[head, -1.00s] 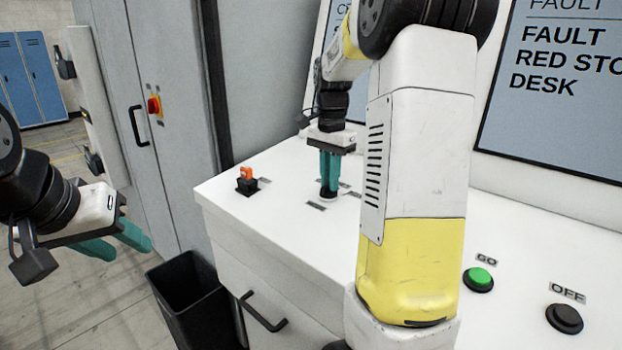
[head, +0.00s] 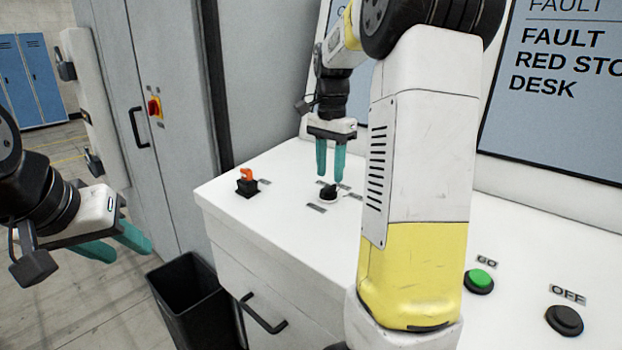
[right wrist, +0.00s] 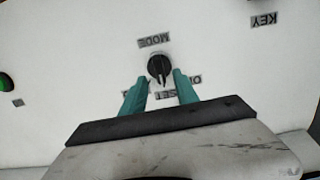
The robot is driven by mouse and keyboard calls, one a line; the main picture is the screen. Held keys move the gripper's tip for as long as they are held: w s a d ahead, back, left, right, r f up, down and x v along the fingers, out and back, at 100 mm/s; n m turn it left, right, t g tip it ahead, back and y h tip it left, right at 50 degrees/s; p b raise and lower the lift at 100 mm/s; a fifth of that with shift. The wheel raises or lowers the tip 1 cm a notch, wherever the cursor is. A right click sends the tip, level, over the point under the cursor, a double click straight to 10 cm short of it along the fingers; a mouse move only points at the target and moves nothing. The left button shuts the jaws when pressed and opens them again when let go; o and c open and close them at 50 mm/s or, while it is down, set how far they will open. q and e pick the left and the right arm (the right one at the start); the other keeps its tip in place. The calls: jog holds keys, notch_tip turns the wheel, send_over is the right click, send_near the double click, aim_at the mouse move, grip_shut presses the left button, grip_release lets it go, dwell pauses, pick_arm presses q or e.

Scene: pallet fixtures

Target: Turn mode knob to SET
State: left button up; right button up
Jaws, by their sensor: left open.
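The mode knob (head: 328,193) is a small black rotary knob on the white desk top. It also shows in the right wrist view (right wrist: 159,67), with a MODE label (right wrist: 154,40) and, on its other side, a SET label (right wrist: 170,95) and others partly covered by my fingers. A pale line on the knob points roughly toward the SET side; its exact angle is hard to tell. My right gripper (head: 330,175) is open and empty, its teal fingers pointing down just above the knob. My left gripper (head: 130,248) is open and empty, away from the desk at left.
An orange key switch (head: 247,181) stands left of the knob. A green GO button (head: 479,280) and a black OFF button (head: 565,319) are at the right. A black bin (head: 193,300) stands by the desk's front. A grey cabinet (head: 165,60) is behind left.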

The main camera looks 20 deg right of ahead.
aim_at(329, 185)
notch_tip(329, 185, up, 4)
jog(key=shift+r, duration=0.35)
